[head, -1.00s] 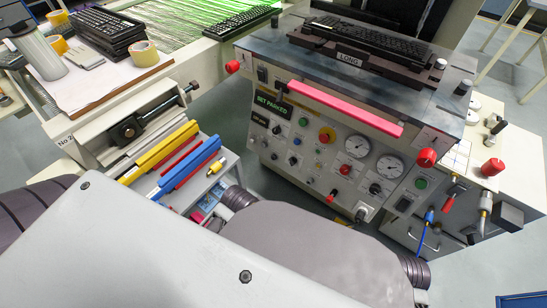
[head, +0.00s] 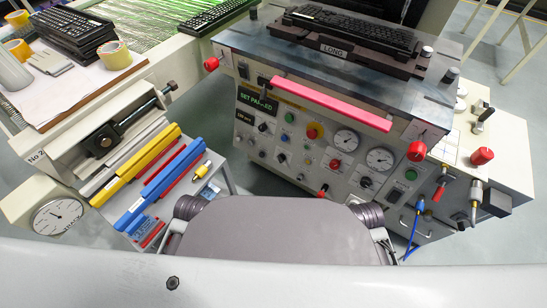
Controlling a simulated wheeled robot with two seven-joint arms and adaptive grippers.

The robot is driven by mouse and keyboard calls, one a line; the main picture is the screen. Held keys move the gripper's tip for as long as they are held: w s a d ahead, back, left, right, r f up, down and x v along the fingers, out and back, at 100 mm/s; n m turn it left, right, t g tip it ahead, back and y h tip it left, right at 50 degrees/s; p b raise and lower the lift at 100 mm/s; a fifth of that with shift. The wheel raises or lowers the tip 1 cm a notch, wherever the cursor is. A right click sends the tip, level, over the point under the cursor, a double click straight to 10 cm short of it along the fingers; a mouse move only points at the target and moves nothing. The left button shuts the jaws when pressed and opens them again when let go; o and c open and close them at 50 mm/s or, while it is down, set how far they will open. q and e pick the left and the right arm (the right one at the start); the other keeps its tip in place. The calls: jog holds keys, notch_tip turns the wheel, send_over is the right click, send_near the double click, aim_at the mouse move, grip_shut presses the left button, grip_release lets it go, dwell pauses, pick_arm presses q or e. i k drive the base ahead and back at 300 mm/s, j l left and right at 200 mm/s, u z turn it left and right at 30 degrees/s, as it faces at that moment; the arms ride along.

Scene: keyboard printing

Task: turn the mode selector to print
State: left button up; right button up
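The machine's control panel (head: 315,150) faces me at the centre, with several small black knobs. One black knob (head: 263,127) sits below the green-lit display, which seems to read "SET PARKED". Another black knob (head: 366,182) sits below the right gauge. The knob labels are too small to read, so I cannot tell which is the mode selector or where it points. Neither gripper is in view. My own grey body parts fill the bottom of the head view and come close below the panel's lower edge.
A keyboard (head: 350,36) sits on the machine top. Yellow (head: 137,164) and blue (head: 160,187) bars lie at the left. Hoses and valves (head: 474,205) stand at the right.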

aim_at(281, 157)
jog(key=k, duration=1.25)
